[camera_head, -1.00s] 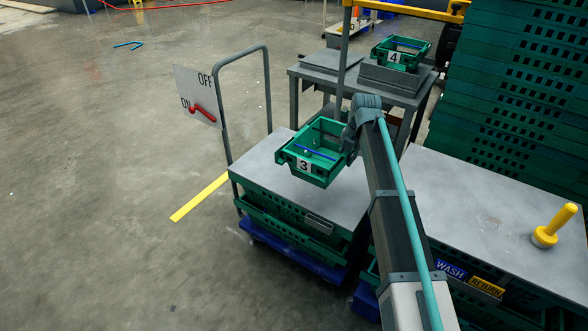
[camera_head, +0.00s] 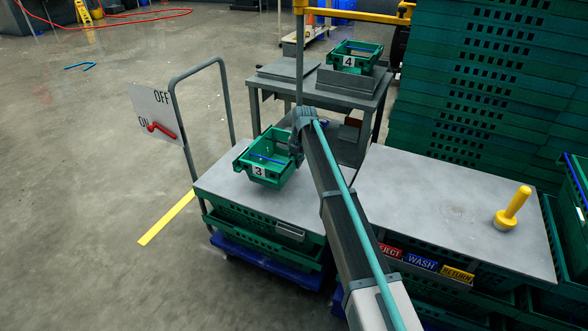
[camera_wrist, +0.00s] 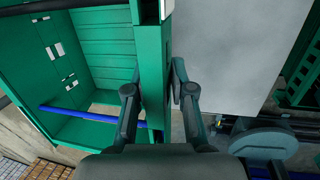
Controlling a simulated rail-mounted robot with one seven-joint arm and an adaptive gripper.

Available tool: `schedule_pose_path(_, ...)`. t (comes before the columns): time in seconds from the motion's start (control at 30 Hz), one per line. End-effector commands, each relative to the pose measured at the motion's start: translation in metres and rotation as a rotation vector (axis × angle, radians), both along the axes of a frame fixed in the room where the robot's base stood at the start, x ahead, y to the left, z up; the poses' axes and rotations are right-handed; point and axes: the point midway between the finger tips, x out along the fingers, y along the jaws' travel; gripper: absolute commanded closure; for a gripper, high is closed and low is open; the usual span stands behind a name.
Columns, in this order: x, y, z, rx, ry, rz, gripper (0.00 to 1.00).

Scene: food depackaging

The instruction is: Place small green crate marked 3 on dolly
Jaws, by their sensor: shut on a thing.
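The small green crate marked 3 (camera_head: 263,160) is over the grey top (camera_head: 225,192) of the dolly, whose blue base (camera_head: 265,262) shows below stacked green crates. My gripper (camera_head: 296,150) is shut on the crate's right wall. In the wrist view my gripper (camera_wrist: 158,92) has one finger on each side of the wall of the crate (camera_wrist: 70,70), with a blue bar across its inside. The crate looks roughly level. I cannot tell whether its underside touches the grey top.
A second green crate marked 4 (camera_head: 354,57) stands on a grey table (camera_head: 310,90) behind. A grey bench top (camera_head: 430,195) with a yellow-handled tool (camera_head: 512,208) is at right. An ON/OFF sign (camera_head: 155,115) hangs by the dolly's handle (camera_head: 228,100). Tall green crate stacks (camera_head: 500,80) stand at back right.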

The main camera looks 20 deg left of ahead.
Motion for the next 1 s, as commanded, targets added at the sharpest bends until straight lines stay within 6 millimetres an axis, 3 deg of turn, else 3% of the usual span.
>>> schedule_pose_path(0.17,0.013,0.012,-0.018,0.001,0.000,0.000,1.00)
schedule_pose_path(0.37,0.010,0.010,-0.044,0.001,0.000,0.000,1.00)
schedule_pose_path(0.77,0.010,0.010,-0.049,0.001,0.000,0.000,1.00)
schedule_pose_path(0.8,0.010,0.010,-0.049,0.000,0.000,0.000,0.72)
schedule_pose_path(0.93,0.010,0.010,-0.049,0.000,0.000,0.000,0.52)
schedule_pose_path(1.0,0.010,0.010,-0.049,0.000,0.000,0.000,0.52)
